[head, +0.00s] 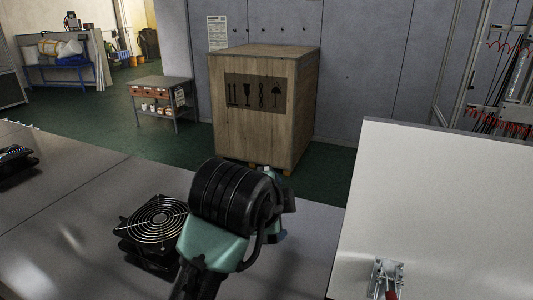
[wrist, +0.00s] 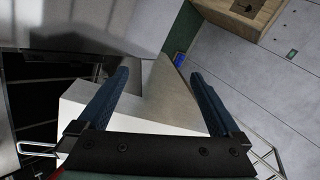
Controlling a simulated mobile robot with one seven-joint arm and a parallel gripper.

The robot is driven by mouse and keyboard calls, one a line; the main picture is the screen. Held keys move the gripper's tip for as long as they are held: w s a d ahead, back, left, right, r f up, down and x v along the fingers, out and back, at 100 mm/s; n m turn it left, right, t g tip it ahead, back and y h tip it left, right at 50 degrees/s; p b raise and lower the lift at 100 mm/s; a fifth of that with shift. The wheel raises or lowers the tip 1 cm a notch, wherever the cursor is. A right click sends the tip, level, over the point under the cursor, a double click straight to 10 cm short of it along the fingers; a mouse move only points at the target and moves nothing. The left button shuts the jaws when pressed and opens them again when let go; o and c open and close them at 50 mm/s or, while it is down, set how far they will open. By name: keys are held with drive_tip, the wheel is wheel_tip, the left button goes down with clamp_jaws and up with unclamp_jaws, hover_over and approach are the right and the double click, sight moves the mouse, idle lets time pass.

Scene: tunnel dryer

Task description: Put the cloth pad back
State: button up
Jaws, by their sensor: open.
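I cannot make out the cloth pad in either view. My gripper (wrist: 159,74) is open in the wrist view, with its two blue fingers wide apart. I see nothing held between them. A white surface (wrist: 150,115) shows behind and between the fingers; I cannot tell how far off it is. In the head view my dark and teal wrist hangs above the grey table (head: 95,205) and hides most of the gripper.
A black fan (head: 158,222) lies on the table left of my wrist, and another fan (head: 15,158) is at the far left. A white panel (head: 440,210) with a red-handled clamp (head: 387,278) stands at the right. A wooden crate (head: 262,110) is behind the table.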

drive_tip(key=s+d+r+n+t+h, duration=0.1)
drive_tip(key=d+r+n+t, duration=0.25)
drive_tip(key=r, duration=0.55)
drive_tip(key=d+r+n+t+h, duration=0.1)
drive_tip(key=d+r+n+t, duration=0.2)
drive_tip(key=r, duration=0.5)
drive_tip(key=s+a+r+n+t+y, duration=0.2)
drive_tip(key=s+r+n+t, duration=0.3)
drive_tip(key=s+r, duration=0.3)
drive_tip(key=s+a+r+n+t+y, duration=0.3)
drive_tip(key=s+a+r+n+t, duration=0.2)
drive_tip(key=s+r, duration=0.3)
drive_tip(key=shift+s+r+n+t+y, duration=0.3)
drive_tip(key=shift+r+n+t, duration=0.15)
drive_tip(key=shift+n+t, duration=0.3)
wheel_tip(320, 180, down, 16)
drive_tip(key=h+b, duration=0.1)
drive_tip(key=b, duration=1.5)
drive_tip(key=shift+d+f, duration=0.15)
drive_tip(key=shift+d, duration=0.15)
